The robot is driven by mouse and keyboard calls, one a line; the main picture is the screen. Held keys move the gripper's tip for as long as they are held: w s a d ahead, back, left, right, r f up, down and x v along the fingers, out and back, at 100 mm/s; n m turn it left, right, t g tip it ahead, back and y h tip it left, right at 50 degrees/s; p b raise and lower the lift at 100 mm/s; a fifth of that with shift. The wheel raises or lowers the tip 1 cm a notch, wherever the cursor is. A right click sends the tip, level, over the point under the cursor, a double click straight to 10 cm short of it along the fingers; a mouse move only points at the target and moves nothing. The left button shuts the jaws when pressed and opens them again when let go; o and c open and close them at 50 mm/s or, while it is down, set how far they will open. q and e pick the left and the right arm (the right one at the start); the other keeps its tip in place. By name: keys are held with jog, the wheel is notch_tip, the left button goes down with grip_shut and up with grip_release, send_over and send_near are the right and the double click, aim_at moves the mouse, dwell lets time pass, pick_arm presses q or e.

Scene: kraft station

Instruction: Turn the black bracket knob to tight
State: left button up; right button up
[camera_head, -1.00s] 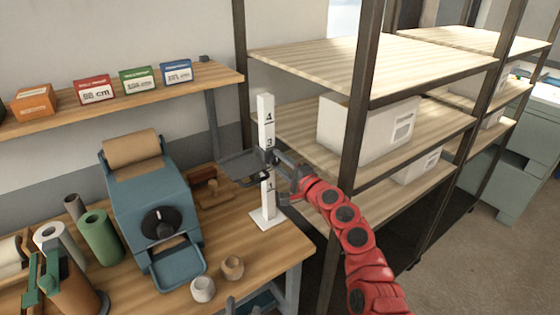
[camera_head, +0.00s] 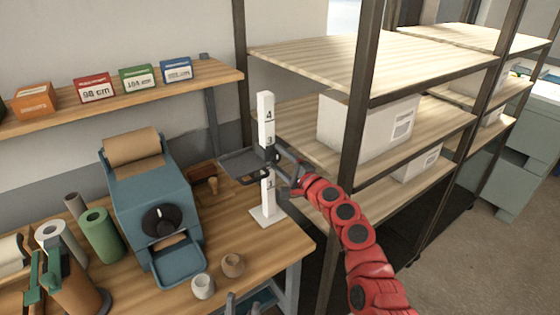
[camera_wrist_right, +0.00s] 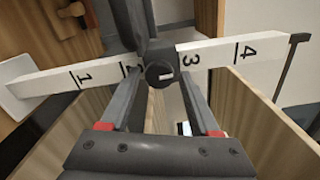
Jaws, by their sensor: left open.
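The white numbered post (camera_head: 266,110) stands upright on its base on the workbench. A black bracket (camera_head: 268,154) with a dark flat plate (camera_head: 243,165) sits on the post just below the 3. In the right wrist view, the black round knob (camera_wrist_right: 158,73) faces the camera, with a small light mark at its right. My right gripper (camera_wrist_right: 160,82) has its fingers on either side of the knob, seemingly with a small gap. In the head view my right gripper (camera_head: 285,164) is close to the bracket and hides the knob.
A metal shelf rack (camera_head: 357,120) with white boxes (camera_head: 360,130) stands close right of the post.

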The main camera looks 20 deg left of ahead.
jog(key=shift+o, duration=0.4)
jog(key=shift+s+d, duration=0.1)
jog(key=shift+s+d+f, duration=0.1)
jog(key=shift+s+d, duration=0.05)
jog(key=shift+s, duration=0.05)
jog(key=b+v, duration=0.1)
jog(key=v, duration=1.5)
jog(key=shift+s+d+b, duration=0.15)
jog(key=shift+d+b, duration=0.2)
